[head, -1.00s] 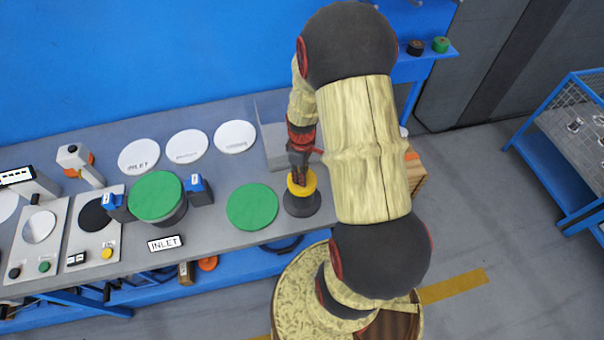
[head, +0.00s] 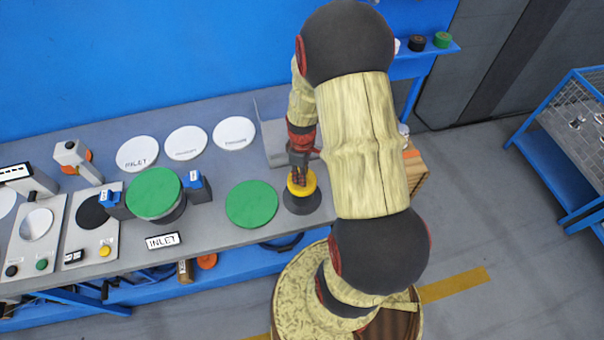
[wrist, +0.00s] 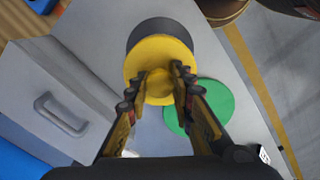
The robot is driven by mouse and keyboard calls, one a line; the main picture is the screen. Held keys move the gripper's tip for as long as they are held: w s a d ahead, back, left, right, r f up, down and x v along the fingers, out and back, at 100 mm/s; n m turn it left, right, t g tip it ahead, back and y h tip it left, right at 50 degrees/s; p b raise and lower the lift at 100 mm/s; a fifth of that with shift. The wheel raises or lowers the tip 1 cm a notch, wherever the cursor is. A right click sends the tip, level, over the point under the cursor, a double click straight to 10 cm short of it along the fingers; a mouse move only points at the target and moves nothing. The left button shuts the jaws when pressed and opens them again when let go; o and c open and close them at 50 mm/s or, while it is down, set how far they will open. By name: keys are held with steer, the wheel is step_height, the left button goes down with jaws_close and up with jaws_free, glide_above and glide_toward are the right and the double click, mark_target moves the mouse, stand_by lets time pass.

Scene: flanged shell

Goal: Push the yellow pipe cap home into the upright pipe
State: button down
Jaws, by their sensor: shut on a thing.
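The yellow pipe cap (head: 301,191) is at the dark upright pipe (head: 303,206) near the front edge of the bench. My gripper (head: 299,174) comes down from above and is shut on the cap's middle. In the wrist view both fingers (wrist: 160,76) close on the raised centre of the yellow disc (wrist: 159,50). The dark round pipe (wrist: 160,29) shows past the cap's far edge, so the two look offset from this angle. The cap hides the pipe's mouth. I cannot tell how deep the cap sits or whether it touches the rim.
A flat green disc (head: 252,205) lies just left of the pipe. A green-topped cylinder (head: 154,193) stands between blue blocks further left. White labelled discs (head: 234,134) lie behind. A grey box with a handle (wrist: 60,105) stands close by in the wrist view.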

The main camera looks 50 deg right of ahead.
steer(key=c, duration=1.5)
jaws_free()
step_height(320, 180, up, 12)
steer(key=shift+f, duration=0.1)
